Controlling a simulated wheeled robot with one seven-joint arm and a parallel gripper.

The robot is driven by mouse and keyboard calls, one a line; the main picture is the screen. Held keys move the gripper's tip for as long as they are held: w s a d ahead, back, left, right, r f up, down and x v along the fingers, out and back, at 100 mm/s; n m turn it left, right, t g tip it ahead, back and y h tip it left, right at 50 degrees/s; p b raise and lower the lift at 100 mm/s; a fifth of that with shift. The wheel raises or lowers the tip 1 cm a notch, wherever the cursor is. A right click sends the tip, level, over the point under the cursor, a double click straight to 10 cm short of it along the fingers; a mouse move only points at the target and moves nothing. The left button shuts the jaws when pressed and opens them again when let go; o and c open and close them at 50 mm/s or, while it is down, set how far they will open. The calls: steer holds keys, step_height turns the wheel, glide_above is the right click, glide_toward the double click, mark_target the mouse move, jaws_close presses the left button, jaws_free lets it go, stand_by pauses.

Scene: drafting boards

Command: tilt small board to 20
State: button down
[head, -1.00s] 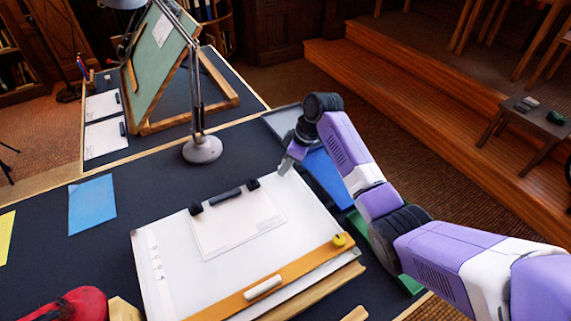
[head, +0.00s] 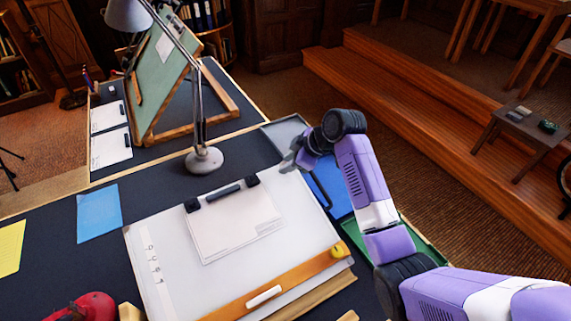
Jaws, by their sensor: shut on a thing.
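The small white drafting board (head: 170,235) lies on the dark table, tilted at a low angle, with a paper sheet (head: 235,225) clipped at its top by a dark bar. An orange straightedge (head: 290,284) with a white handle and a yellow knob crosses its lower part. My gripper (head: 290,165) is at the board's far right corner. Its fingers are small in this view and partly covered by my wrist. They appear closed at the board's edge, but the exact contact is hard to see.
A desk lamp (head: 204,160) stands just behind the board. A larger green board (head: 160,75) stands steeply tilted further back. Blue (head: 328,184) and green (head: 425,243) trays lie to the right, under and beside my arm. A red object (head: 85,307) is at the front left.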

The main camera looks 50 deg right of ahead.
steer(key=shift+s+a+r+t, duration=0.15)
steer(key=shift+s+r+t, duration=0.3)
steer(key=shift+r, duration=0.4)
steer(key=c, duration=1.1)
jaws_free()
steer(key=a+v, duration=0.1)
steer(key=v, duration=0.6)
steer(key=shift+s+d+r+b, duration=0.25)
steer(key=shift+d+r+b, duration=0.05)
steer(key=shift+d, duration=0.2)
